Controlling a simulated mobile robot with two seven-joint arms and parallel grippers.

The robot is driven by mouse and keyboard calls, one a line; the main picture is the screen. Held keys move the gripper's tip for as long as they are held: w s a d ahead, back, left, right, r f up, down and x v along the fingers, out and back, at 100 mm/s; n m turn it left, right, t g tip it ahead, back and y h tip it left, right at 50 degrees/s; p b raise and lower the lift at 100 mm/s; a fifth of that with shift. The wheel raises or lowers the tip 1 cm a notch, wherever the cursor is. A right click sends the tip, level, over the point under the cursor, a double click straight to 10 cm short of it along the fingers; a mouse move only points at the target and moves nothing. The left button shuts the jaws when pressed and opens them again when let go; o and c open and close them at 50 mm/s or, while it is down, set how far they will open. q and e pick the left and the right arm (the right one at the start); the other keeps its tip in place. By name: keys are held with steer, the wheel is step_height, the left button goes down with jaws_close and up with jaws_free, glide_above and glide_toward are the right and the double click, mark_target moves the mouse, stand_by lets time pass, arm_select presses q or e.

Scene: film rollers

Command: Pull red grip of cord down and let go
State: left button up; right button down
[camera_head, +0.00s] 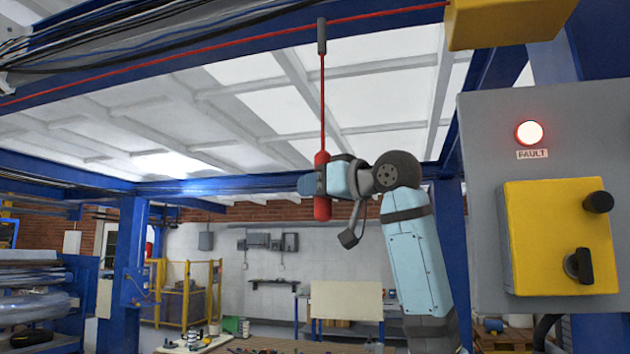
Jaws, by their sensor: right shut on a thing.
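A red grip (322,208) hangs upright on a thin red cord (322,100) in the middle of the head view. The cord comes down from a grey fitting (322,36) on a horizontal red line under the blue beam. My right gripper (316,184) is shut on the red grip. Its fingers cover the grip's middle, while red shows above and below them. My right arm reaches up to it from the lower right. My left gripper is not in view.
A grey panel (483,200) with a lit red FAULT lamp (529,132) and a yellow box (520,240) with black knobs stands at the right. Blue posts and overhead beams (250,186) frame the space. The air left of the grip is clear.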

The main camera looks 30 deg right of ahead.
steer(key=c, duration=0.8)
jaws_free()
steer(key=shift+s+d, duration=0.1)
steer(key=shift+s, duration=0.25)
steer(key=b+v, duration=0.3)
steer(key=v, duration=1)
steer(key=shift+b, duration=0.3)
